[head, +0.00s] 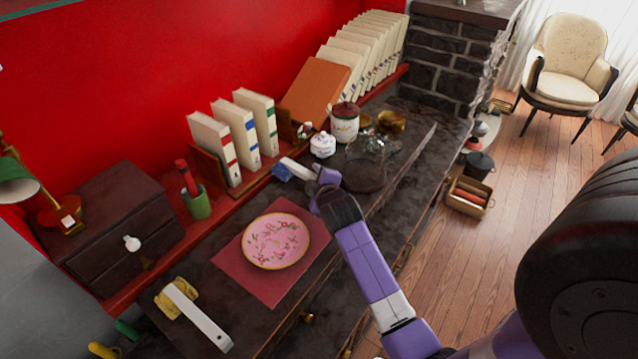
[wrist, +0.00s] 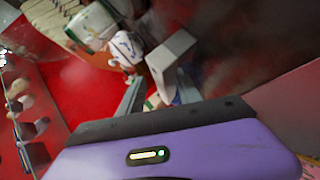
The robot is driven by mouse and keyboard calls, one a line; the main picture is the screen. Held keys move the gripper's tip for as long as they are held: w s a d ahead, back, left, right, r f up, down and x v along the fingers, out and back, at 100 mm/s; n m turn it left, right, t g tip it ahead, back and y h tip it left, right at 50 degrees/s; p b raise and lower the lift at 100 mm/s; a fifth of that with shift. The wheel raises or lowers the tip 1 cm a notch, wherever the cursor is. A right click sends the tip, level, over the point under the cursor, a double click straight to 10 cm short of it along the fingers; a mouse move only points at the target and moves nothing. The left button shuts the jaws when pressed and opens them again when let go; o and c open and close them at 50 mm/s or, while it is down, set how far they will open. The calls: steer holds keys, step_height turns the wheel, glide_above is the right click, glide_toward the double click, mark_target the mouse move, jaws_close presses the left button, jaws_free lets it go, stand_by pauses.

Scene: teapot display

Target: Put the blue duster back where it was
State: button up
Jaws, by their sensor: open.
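The blue duster (head: 282,172) lies on the dark cabinet top, in front of the row of white books. Its pale handle (head: 297,168) points right, towards my gripper (head: 326,180). My gripper is open, low over the top and close to the handle end. In the wrist view, a pale grey bar (wrist: 172,58), likely the handle, shows just beyond and between the spread fingers of my gripper (wrist: 160,88). Whether the fingers touch it I cannot tell. The duster's blue head is mostly hidden or blurred there.
A small lidded bowl (head: 322,145), a lidded jar (head: 345,122) and glassware (head: 366,165) stand close behind my gripper. A pink plate (head: 275,241) sits on a red mat (head: 227,262). A yellow duster (head: 178,299) lies at the front left.

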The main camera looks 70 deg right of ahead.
steer(key=b+v, duration=0.1)
steer(key=v, duration=1)
steer(key=shift+s+a+r, duration=0.1)
steer(key=shift+s+a, duration=0.15)
step_height(320, 180, up, 5)
steer(key=w+a+m+t, duration=0.2)
steer(key=t, duration=0.1)
steer(key=s+a+m+t+y, duration=0.1)
steer(key=a+t+y, duration=0.1)
steer(key=a, duration=0.6)
steer(key=s+a+t+y, duration=0.2)
steer(key=a+t, duration=0.1)
steer(key=a, duration=0.5)
steer(key=s+a+g+y, duration=0.1)
steer(key=s+a+y, duration=0.5)
steer(key=s+a, duration=0.9)
steer(key=shift+a+f+n+y, duration=0.3)
steer(key=shift+a+f+y, duration=0.1)
steer(key=shift+f, duration=0.05)
